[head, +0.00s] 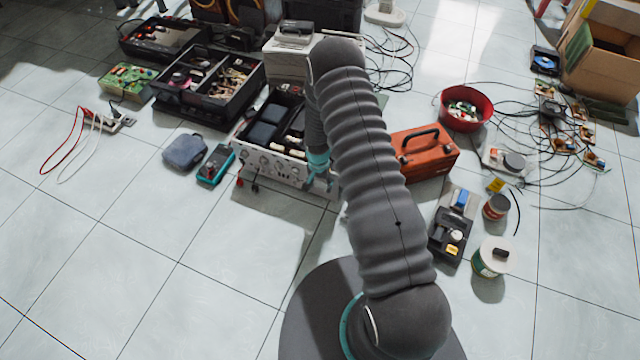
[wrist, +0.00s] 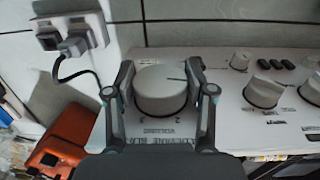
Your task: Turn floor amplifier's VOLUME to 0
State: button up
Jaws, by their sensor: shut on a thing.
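The floor amplifier (head: 270,165) has a pale front panel with a row of knobs and an open top showing its insides. In the wrist view its panel (wrist: 222,100) carries a large white round knob (wrist: 162,92), with digits and upside-down lettering below that seems to read VOLUME. A thin pointer line on the knob runs toward the right in the picture. My gripper (wrist: 160,78) has one finger on each side of this knob and is shut on it. In the head view my gripper (head: 319,168) is at the panel's right end, and my arm hides the knob.
Smaller knobs (wrist: 264,92) sit right of the large one in the wrist view. An orange case (head: 424,150) stands close right of the amplifier. A teal meter (head: 215,165) and a grey pouch (head: 185,151) lie left. The tiles in front are mostly clear.

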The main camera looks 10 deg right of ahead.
jog(key=shift+a+f+g+h+b, duration=0.1)
jog(key=shift+f+g+h+b, duration=0.2)
jog(key=shift+b, duration=0.6)
jog(key=shift+r+b, duration=0.15)
jog(key=shift+b, duration=0.3)
jog(key=shift+r+h, duration=0.1)
jog(key=shift+h, duration=0.2)
jog(key=o, duration=1.2)
jog(key=shift+c, duration=0.2)
jog(key=shift+r, duration=0.15)
notch_tip(320, 180, up, 12)
jog(key=w+a, duration=0.1)
jog(key=shift+w+a, duration=0.15)
jog(key=shift+a, duration=0.1)
jog(key=shift+f, duration=0.2)
